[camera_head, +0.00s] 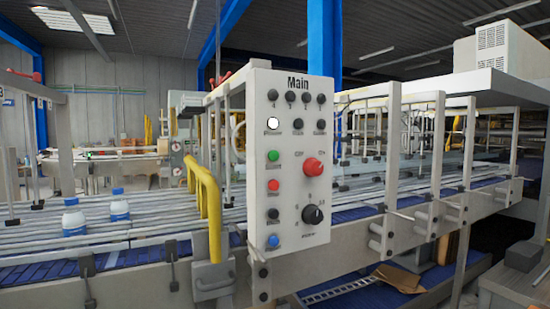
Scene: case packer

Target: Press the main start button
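A white control panel (290,230) headed "Main" faces me in the middle of the view. A green button (273,155) sits on its left side, with a red button (273,185) below it. Lower down are a black button (273,214) and a blue button (273,241). A white lit-looking button (273,123) is above the green one. A larger red knob (313,166) and a black rotary dial (313,215) are on the right side. The small labels are too blurred to read surely. Neither of my grippers is in view.
A yellow bent handle (205,200) stands left of the panel. Two white bottles (74,218) stand on the conveyor (40,236) at left. Metal rails and brackets (430,205) run to the right. The space before the panel looks clear.

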